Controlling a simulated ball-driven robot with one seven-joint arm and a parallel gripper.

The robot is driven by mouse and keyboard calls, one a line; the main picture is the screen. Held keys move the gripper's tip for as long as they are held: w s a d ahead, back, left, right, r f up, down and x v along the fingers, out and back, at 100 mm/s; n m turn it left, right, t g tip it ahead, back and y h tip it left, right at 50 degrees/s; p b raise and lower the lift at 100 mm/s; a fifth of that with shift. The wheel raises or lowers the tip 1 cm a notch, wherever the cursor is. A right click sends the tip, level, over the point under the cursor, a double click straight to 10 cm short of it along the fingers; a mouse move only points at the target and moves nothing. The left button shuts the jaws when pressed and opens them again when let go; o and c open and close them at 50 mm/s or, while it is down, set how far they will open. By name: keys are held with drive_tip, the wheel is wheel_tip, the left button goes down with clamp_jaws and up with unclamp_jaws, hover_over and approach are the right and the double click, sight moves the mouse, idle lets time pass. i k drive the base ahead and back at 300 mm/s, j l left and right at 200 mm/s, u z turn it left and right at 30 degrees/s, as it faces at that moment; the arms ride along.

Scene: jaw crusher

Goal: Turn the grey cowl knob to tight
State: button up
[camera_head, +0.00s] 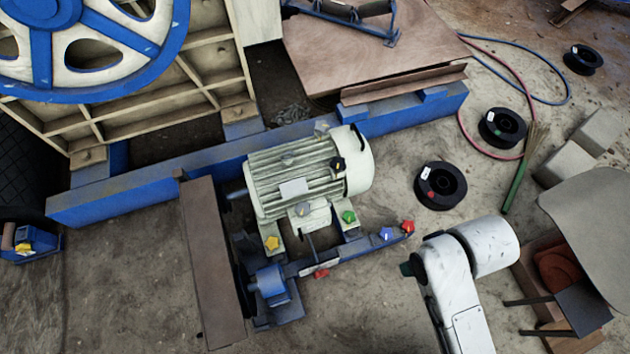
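The pale motor (290,185) lies on the blue frame, with its rounded cowl (357,165) at the right end. A grey knob (322,128) sits at the top near the cowl's edge. Its pointer is too small to read. Another grey knob (302,209) is low on the motor's near side, and a black knob (338,163) is on the side by the cowl. My white arm enters at the bottom right, apart from the motor. I cannot make out any gripper fingers.
Yellow (271,242), green (348,217), blue (386,233) and red (408,226) knobs stand around the motor base and rail. A rusty guard plate (213,262) stands left of the motor. Black spools (440,185) and hoses lie right. The lower-middle ground is clear.

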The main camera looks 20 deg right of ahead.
sight(321, 127)
drive_tip(key=l+u, duration=0.1)
drive_tip(key=u, duration=0.35)
drive_tip(key=i+l+u, duration=0.1)
drive_tip(key=u, duration=0.4)
drive_tip(key=l+u, duration=0.35)
drive_tip(key=l, duration=0.25)
drive_tip(key=l+u, duration=0.3)
drive_tip(key=l, duration=1.25)
drive_tip(key=i+u, duration=0.05)
